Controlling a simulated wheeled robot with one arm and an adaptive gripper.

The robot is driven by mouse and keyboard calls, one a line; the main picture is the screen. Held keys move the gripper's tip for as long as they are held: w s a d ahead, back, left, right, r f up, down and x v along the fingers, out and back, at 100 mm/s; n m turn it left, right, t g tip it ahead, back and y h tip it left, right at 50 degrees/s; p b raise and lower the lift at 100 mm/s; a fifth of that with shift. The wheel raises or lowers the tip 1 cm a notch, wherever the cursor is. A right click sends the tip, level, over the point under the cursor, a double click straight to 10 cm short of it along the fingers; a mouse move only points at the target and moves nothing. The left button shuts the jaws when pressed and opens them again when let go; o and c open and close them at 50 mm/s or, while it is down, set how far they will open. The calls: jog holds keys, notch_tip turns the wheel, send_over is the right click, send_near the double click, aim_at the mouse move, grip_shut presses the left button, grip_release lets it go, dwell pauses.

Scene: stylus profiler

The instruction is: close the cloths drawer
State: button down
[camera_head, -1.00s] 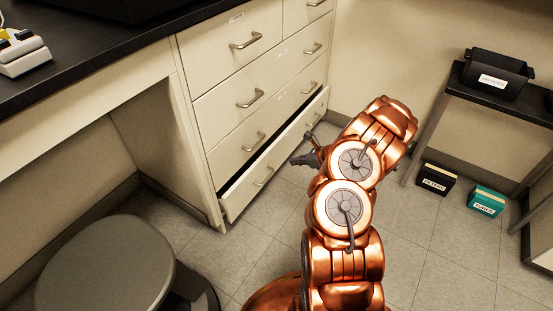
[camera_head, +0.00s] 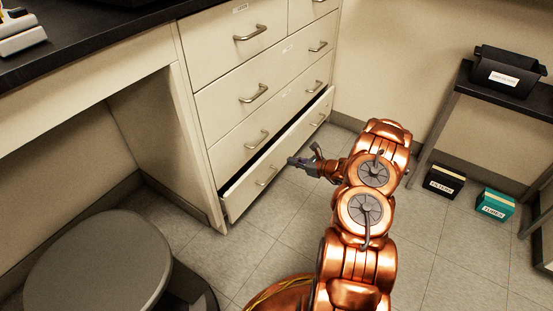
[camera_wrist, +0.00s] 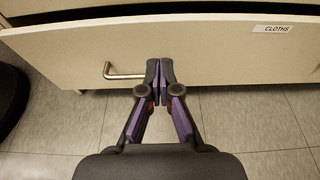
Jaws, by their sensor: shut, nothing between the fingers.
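The cloths drawer (camera_head: 290,150) is the bottom drawer of the cream cabinet and stands partly open, with a dark gap along its top. In the wrist view its front (camera_wrist: 210,50) carries a CLOTHS label (camera_wrist: 272,29) at the upper right and a metal handle (camera_wrist: 125,73) at left. My gripper (camera_head: 292,162) is in front of the drawer, near the middle of its front. In the wrist view my gripper (camera_wrist: 159,64) is shut and empty, its tips overlapping the drawer front just right of the handle. I cannot tell whether they touch it.
A dark shelf table (camera_head: 500,95) with a black bin (camera_head: 505,72) is at right, with a black box (camera_head: 444,181) and a teal box (camera_head: 495,205) on the floor. Tiled floor lies clear between.

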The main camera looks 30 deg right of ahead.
aim_at(270, 154)
jog(key=b+x, duration=0.1)
jog(key=x, duration=0.2)
jog(key=b+x, duration=0.1)
jog(key=x, duration=0.2)
jog(key=shift+w+a+r, duration=0.15)
jog(key=shift+w, duration=0.15)
jog(key=shift+w+a+r+b, duration=0.1)
jog(key=shift+w+a+b, duration=0.25)
jog(key=shift+w, duration=0.35)
